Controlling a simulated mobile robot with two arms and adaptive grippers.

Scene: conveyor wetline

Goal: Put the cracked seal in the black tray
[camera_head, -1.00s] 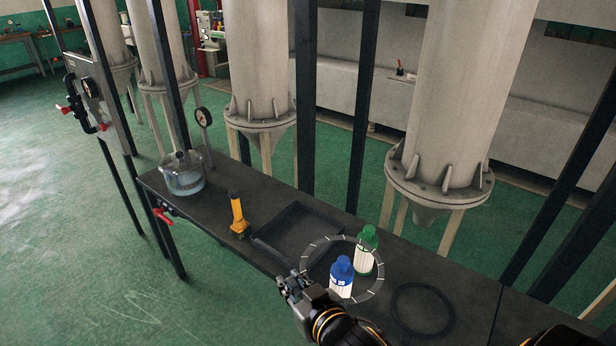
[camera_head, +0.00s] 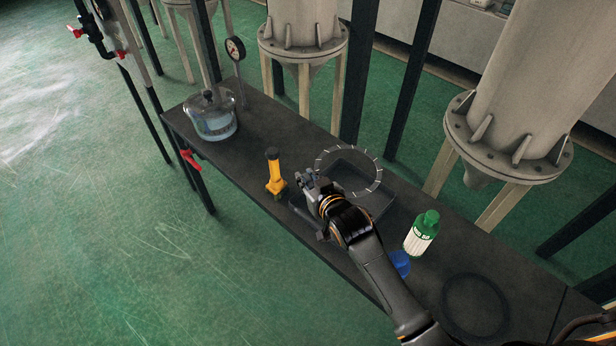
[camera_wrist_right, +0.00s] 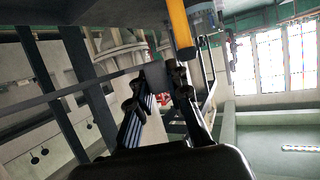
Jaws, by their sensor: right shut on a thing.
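The cracked seal is a dark ring with pale marks around its rim (camera_head: 378,172), seen in the head view above the black tray. My right gripper (camera_head: 308,183) is shut on the left side of this ring and holds it up. The black tray (camera_head: 382,208) lies on the dark bench, partly hidden behind the ring and my right arm. In the right wrist view the fingers of the right gripper (camera_wrist_right: 158,82) are close together; I cannot clearly make out the ring there. My left gripper is not in view.
A yellow-handled tool (camera_head: 274,172) stands just left of the tray. A green-capped bottle (camera_head: 420,234) and a partly hidden blue bottle (camera_head: 400,262) stand right of it. A plain dark ring (camera_head: 447,300) lies farther right. A glass vessel (camera_head: 212,122) and a gauge (camera_head: 235,50) are at the left.

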